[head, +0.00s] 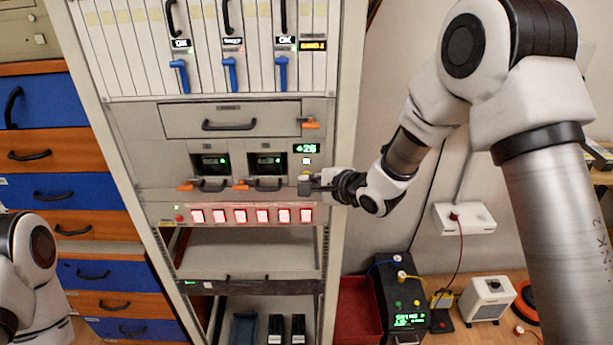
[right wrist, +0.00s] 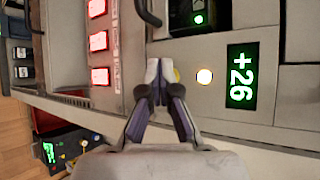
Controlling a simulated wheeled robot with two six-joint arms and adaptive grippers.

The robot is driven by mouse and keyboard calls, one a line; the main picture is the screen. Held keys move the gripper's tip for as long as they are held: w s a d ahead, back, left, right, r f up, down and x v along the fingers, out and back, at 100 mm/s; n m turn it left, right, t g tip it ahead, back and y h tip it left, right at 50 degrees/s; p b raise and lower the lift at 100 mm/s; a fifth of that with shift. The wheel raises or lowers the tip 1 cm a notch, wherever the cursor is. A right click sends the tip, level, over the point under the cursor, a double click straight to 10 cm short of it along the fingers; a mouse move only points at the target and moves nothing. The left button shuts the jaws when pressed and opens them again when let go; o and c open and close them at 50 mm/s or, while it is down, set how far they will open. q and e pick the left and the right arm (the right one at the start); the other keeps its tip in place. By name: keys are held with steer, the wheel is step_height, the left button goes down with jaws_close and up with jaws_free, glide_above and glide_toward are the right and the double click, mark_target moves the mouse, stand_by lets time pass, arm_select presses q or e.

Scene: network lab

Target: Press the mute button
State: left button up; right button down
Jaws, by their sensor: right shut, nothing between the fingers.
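No label reading mute is legible, so I cannot tell which button it names. A lit white round button (right wrist: 205,76) sits beside the green "+26" display (right wrist: 241,76) in the right wrist view; the display (head: 306,148) also shows in the head view. A yellowish round button (right wrist: 177,75) is partly hidden behind my right fingertips. A small red button (head: 179,218) is at the left end of the red-lit panel. My right gripper (head: 306,188) is shut and empty, its tips close to the rack front; contact cannot be told. My left gripper is out of view.
A row of several red-lit squares (head: 240,215) runs below the gripper. Drawer handles (head: 267,185) and orange latches (head: 310,125) stick out from the rack. A red bin (head: 357,310) and a black unit (head: 403,300) stand on the floor at right.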

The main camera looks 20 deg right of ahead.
steer(key=shift+s+a, duration=0.2)
steer(key=shift+s, duration=0.55)
steer(key=s, duration=0.2)
steer(key=s+a, duration=0.1)
steer(key=s, duration=0.1)
steer(key=shift+s+a, duration=0.2)
steer(key=shift+s, duration=0.2)
